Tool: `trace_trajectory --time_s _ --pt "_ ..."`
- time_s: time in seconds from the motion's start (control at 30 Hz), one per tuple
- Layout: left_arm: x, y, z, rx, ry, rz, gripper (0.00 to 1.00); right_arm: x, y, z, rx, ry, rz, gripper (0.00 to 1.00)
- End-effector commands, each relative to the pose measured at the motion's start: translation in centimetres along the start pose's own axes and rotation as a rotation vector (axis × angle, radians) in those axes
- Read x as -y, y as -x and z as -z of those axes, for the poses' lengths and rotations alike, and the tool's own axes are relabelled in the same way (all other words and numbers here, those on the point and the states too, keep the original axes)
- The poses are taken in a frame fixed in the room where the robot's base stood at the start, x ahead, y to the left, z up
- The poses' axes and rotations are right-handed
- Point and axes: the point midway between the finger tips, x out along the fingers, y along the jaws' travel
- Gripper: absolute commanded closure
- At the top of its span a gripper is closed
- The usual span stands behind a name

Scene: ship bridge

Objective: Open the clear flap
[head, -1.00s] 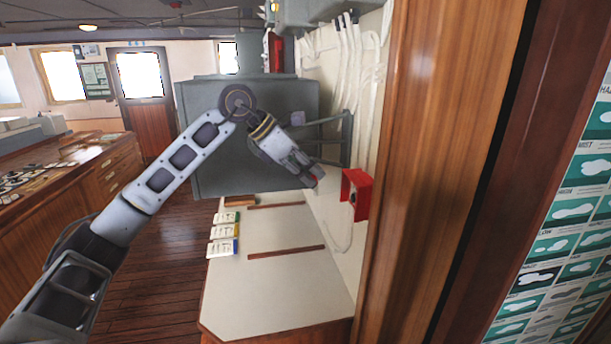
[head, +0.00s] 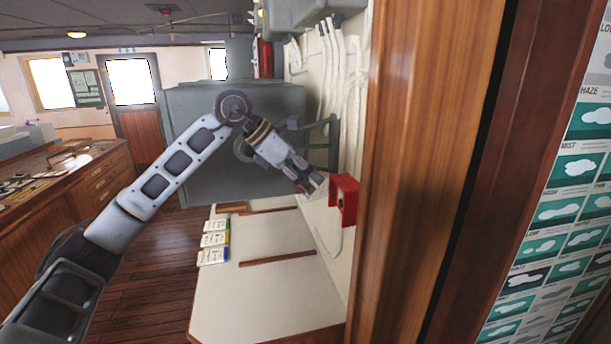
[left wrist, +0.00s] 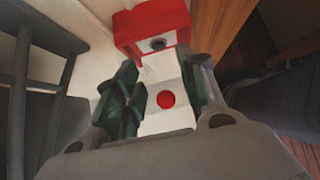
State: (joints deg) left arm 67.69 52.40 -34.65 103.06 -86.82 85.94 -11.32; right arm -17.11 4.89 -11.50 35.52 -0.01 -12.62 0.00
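A red box (head: 344,200) with a dark round part is fixed to the pale wall, just right of my left gripper (head: 314,184). The red box (left wrist: 150,24) also shows at the top of the left wrist view. Below it, a round red button (left wrist: 166,99) on a pale surface shows between the fingers of my left gripper (left wrist: 162,82). The fingers are apart with nothing visibly held between them. I cannot make out a clear flap for certain; any edge of it blends with the pale surface. My right gripper is not in view.
A pale desk (head: 265,300) with several booklets (head: 214,240) lies below my left arm. A grey cabinet (head: 200,130) stands behind the arm. A wooden post (head: 405,180) stands close on the right. A dark frame (left wrist: 40,85) is at the left of the wrist view.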

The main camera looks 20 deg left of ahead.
Motion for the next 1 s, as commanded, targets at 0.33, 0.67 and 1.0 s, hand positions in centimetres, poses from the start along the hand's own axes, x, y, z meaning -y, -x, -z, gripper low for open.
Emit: trace_trajectory --time_s 0.33,0.67,1.0 --pt "-0.1 1.2 0.0 -0.002 0.001 -0.002 0.60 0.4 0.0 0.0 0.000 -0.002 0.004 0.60" --pt "-0.1 5.4 -0.3 -0.002 0.000 -0.002 0.60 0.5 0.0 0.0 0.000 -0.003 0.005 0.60" --pt "-0.1 9.9 -0.7 -0.004 -0.002 0.001 0.60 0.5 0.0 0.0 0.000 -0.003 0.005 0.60"
